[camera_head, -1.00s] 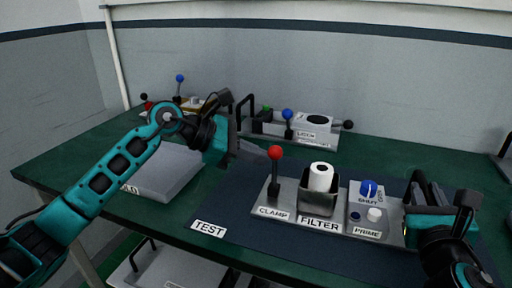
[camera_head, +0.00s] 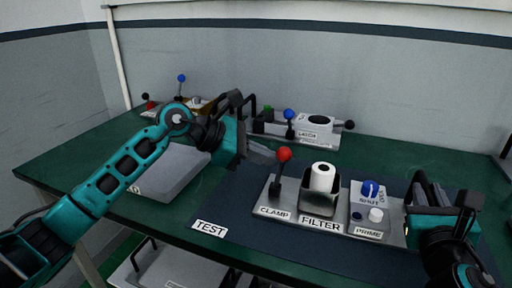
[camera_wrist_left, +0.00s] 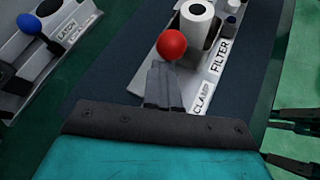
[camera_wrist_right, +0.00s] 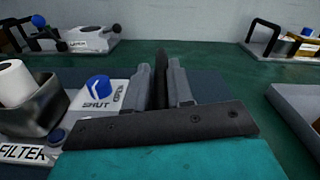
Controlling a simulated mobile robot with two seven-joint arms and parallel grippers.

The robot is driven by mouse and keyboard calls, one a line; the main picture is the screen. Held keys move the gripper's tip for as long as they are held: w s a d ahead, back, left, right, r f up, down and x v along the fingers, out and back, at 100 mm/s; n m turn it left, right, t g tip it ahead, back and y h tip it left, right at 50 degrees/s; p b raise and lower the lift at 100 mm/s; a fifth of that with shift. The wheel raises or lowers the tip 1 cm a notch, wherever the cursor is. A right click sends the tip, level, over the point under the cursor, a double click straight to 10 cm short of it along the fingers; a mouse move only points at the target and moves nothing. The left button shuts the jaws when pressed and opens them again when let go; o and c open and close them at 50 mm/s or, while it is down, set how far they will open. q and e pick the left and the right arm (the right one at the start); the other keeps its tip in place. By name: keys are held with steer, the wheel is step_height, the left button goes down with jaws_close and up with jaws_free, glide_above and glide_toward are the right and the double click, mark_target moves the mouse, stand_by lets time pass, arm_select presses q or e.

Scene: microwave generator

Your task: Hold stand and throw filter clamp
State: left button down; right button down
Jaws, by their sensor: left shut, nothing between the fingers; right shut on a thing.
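The filter stand (camera_head: 340,222) is a grey metal plate on a dark blue mat. It carries a white filter roll (camera_head: 322,178) in a metal holder and the clamp lever with a red knob (camera_head: 284,154). The lever leans to the right. My left gripper (camera_head: 268,155) is shut and empty, its fingertips against or very near the left of the knob; the left wrist view shows the knob (camera_wrist_left: 171,45) just past the fingertips (camera_wrist_left: 165,72). My right gripper (camera_head: 424,184) is shut at the stand's right end, on a dark upright bar (camera_wrist_right: 161,72), probably the stand's handle.
A latch fixture (camera_head: 313,128) with a blue-knobbed lever stands behind. A grey tray (camera_head: 170,172) lies at left, beneath my left arm.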

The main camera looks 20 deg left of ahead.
arm_select(q)
steer(key=shift+d+r, duration=0.15)
steer(key=shift+d, duration=0.1)
arm_select(e)
steer(key=shift+s+a+f, duration=0.1)
steer(key=shift+a+f, duration=0.1)
steer(key=shift+f, duration=0.2)
arm_select(q)
steer(key=shift+d, duration=1.2)
steer(key=a+r, duration=0.1)
steer(key=r, duration=0.1)
steer(key=a+r, duration=0.1)
steer(key=shift+a+r, duration=0.3)
steer(key=shift+r, duration=0.05)
arm_select(e)
steer(key=shift+d, duration=0.1)
steer(key=shift+d, duration=0.1)
